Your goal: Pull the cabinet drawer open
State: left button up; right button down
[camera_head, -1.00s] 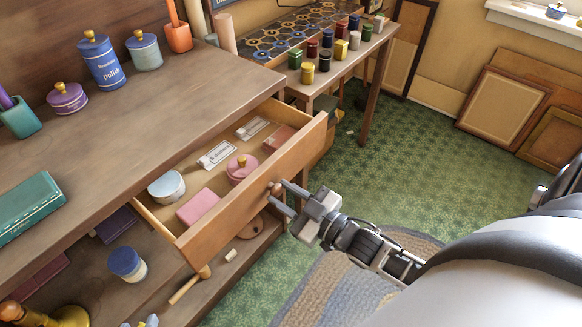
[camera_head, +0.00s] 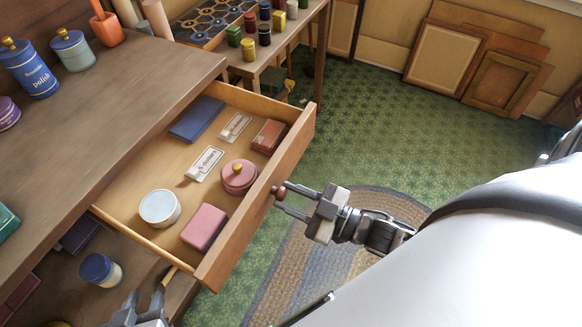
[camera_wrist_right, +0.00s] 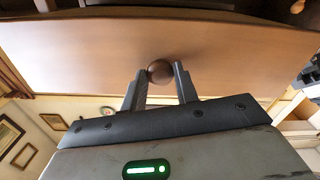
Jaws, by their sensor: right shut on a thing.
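The wooden cabinet drawer (camera_head: 262,217) stands well out from the cabinet (camera_head: 120,110), and its inside shows. Its round brown knob (camera_head: 278,191) is on the front panel. My right gripper (camera_head: 281,199) is shut on this knob from the front. In the right wrist view the knob (camera_wrist_right: 160,71) sits between the two fingertips, against the drawer front (camera_wrist_right: 230,60). My left gripper (camera_head: 146,294) is at the bottom edge of the head view, below the drawer. Its two fingers are apart with nothing seen between them.
In the drawer lie a blue book (camera_head: 197,118), a pink lidded pot (camera_head: 239,177), a round tin (camera_head: 160,208), a pink box (camera_head: 204,227) and labelled cards. A blue-lidded jar (camera_head: 100,270) is on the shelf below. Green floor (camera_head: 365,140) and a rug (camera_head: 300,270) lie in front.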

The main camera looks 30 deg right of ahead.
jog(key=c, duration=1.1)
grip_release()
jog(key=shift+o, duration=0.2)
jog(key=v, duration=1.6)
jog(key=shift+b, duration=0.35)
